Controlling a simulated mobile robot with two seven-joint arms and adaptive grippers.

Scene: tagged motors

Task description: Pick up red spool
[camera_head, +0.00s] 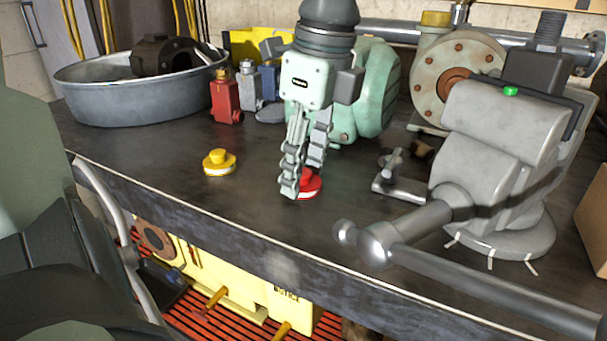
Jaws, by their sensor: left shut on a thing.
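The red spool (312,184) is a small red piece with a pale band at its base, near the front middle of the dark workbench (150,160). My left gripper (303,180) points straight down over it, with its fingers shut on the spool. The fingers hide the spool's left part and most of its top. The spool looks to be at bench height; I cannot tell whether it touches the bench. My right gripper is not in view.
A yellow spool (218,162) stands to the left. A metal basin (130,100), a red block (225,102) and a green motor (372,90) stand behind. A large grey vise (495,140) with its handle blocks the right. The bench's front edge is close.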

